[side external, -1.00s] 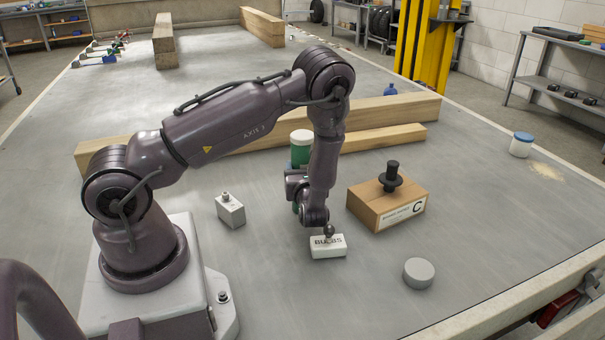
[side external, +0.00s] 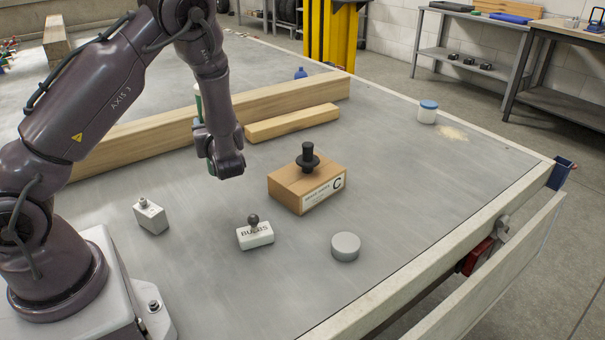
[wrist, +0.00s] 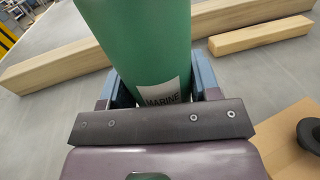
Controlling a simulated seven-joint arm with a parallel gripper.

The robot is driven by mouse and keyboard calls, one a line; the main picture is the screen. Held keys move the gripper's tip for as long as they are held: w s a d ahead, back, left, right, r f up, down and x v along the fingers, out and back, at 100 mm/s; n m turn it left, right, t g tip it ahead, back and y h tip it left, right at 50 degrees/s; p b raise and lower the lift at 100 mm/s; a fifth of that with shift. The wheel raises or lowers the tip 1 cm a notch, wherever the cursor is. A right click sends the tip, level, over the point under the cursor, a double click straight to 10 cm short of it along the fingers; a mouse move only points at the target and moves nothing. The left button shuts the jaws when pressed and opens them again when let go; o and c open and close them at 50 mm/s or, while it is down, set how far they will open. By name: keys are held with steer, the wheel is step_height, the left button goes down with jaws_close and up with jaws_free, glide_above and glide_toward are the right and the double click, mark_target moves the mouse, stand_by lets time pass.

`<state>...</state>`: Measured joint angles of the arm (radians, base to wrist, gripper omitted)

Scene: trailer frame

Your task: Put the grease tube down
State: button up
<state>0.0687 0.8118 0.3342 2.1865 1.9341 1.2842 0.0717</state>
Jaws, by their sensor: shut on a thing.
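The grease tube is a green cylinder with a white label reading "MARINE" in the wrist view (wrist: 140,45). My gripper (wrist: 157,82) is shut around it, with a blue-grey finger on each side. In the side external view the tube (side external: 198,101) stands roughly upright behind my wrist, which hides most of it. My gripper (side external: 203,140) is also partly hidden there, left of the cardboard box. The tube's lower end is mostly hidden, and I cannot tell whether it touches the table.
The grey table (side external: 400,190) has clear room at right. Near my gripper are timber beams (side external: 285,97), the cardboard box (side external: 295,187) with a black knob, a white "BULBS" box (side external: 255,236), a grey metal block (side external: 151,218) and a grey disc (side external: 345,246). A blue-lidded jar (side external: 427,114) stands farther right.

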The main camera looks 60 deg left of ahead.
steer(key=w+d+r+m+t+h, duration=0.25)
steer(key=w+d+m+t, duration=0.35)
steer(key=d, duration=0.7)
steer(key=w+d+r+m+t+h, duration=0.15)
steer(key=w+d+t+h, duration=0.25)
steer(key=w+d, duration=0.65)
steer(key=w+d+f, duration=0.2)
steer(key=w+f, duration=0.9)
steer(key=f, duration=0.2)
steer(key=shift+w+d+f+m+t, duration=0.25)
steer(key=shift+w+m+t, duration=0.05)
steer(key=shift+m, duration=0.05)
steer(key=shift+f+h, duration=0.1)
steer(key=shift+h, duration=0.15)
steer(key=o, duration=1.2)
steer(key=shift+f, duration=0.1)
